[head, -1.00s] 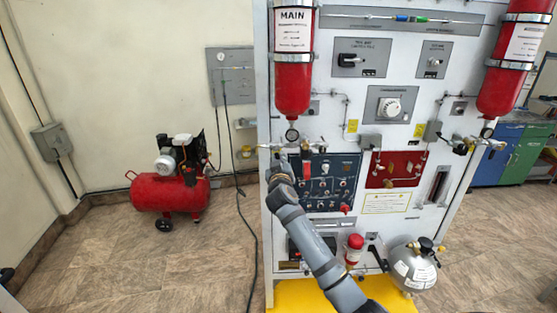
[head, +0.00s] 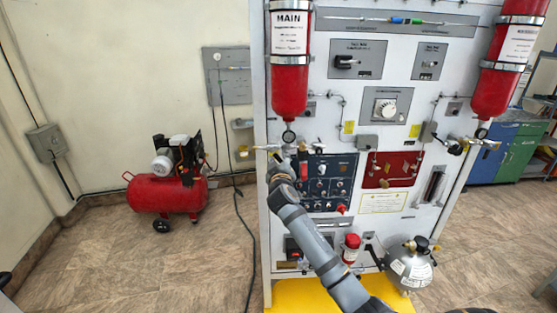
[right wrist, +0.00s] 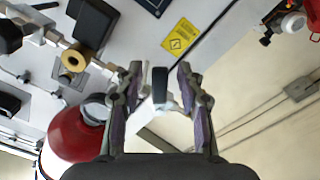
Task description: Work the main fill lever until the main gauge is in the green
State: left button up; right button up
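The red MAIN cylinder (head: 289,90) hangs at the panel's upper left. A small round gauge (head: 288,136) is just beneath it, its needle and colours too small to read. My right gripper (head: 278,163) is at the panel's left edge below this gauge; its fingers are hard to make out there. In the right wrist view my right gripper (right wrist: 162,100) is open, with a short black-ended handle (right wrist: 160,80) between its fingers and gaps on both sides. I cannot tell for certain that this is the main fill lever. My left gripper is not in view.
A dark blue control panel (head: 333,170) and a red panel (head: 393,166) sit right of the gripper. A silver tank (head: 409,268) stands low at the right.

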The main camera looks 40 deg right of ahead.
jog(key=shift+s+a, duration=0.1)
jog(key=shift+s, duration=0.05)
jog(key=v, duration=1.1)
jog(key=shift+s+a, duration=0.25)
